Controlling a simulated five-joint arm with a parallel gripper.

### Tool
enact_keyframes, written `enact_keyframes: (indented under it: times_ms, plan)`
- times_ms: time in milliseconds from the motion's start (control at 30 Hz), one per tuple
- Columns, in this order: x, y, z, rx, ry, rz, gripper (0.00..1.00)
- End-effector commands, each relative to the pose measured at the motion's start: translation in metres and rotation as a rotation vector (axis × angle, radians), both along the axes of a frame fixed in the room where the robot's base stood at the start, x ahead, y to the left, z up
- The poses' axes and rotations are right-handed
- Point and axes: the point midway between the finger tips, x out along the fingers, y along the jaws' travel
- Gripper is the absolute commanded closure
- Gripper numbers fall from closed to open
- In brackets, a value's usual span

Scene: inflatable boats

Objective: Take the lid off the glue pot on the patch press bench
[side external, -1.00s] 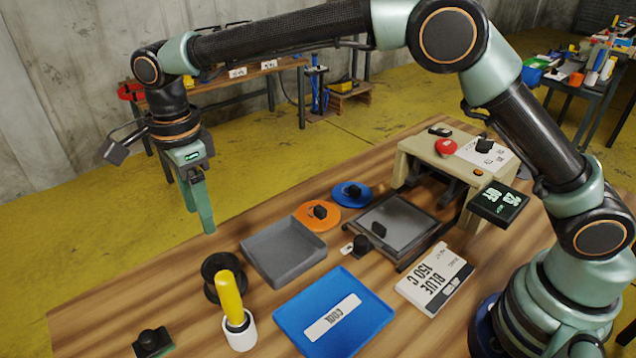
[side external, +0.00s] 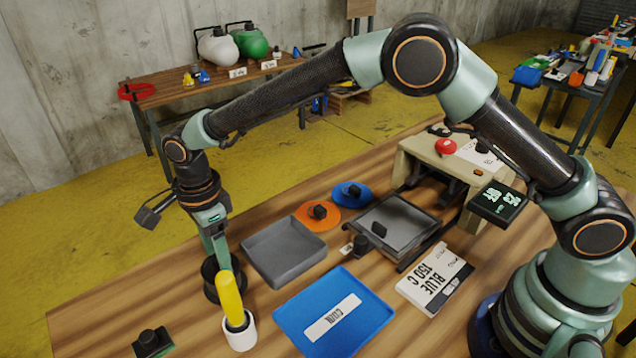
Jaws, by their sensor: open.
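A dark round pot-like item (side external: 209,277), which I take for the glue pot, stands on the wooden bench left of the grey tray. Its top is partly hidden by my gripper and by a yellow handle, so I cannot make out the lid clearly. My gripper (side external: 219,262) points down at this dark item, its fingers just at or over its top. The fingers overlap in this view and contact cannot be told. They are open, with nothing seen held.
A yellow handle (side external: 230,298) stands upright in a white cup (side external: 240,334) close in front. Around lie a grey tray (side external: 284,274), a blue tray (side external: 292,312), orange (side external: 308,222) and blue (side external: 346,198) discs, a beige press (side external: 415,150) and a black knobbed block (side external: 152,341).

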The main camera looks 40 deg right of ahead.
Motion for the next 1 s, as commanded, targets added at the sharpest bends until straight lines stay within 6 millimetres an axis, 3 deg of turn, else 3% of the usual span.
enact_keyframes:
  times_ms: [100, 167, 267, 300, 733, 867, 1000]
  plan:
    - [0.000, 0.000, 0.000, 0.000, 0.000, 0.000, 0.36]
    - [0.000, 0.000, 0.000, 0.000, 0.000, 0.000, 0.55]
    - [0.000, 0.000, 0.000, 0.000, 0.000, 0.000, 0.93]
    - [0.000, 0.000, 0.000, 0.000, 0.000, 0.000, 1.00]
    - [0.000, 0.000, 0.006, 0.001, -0.001, 0.000, 1.00]
    - [0.001, 0.001, 0.019, 0.001, -0.002, 0.000, 1.00]
    - [0.001, 0.001, 0.044, 0.003, -0.005, 0.000, 1.00]
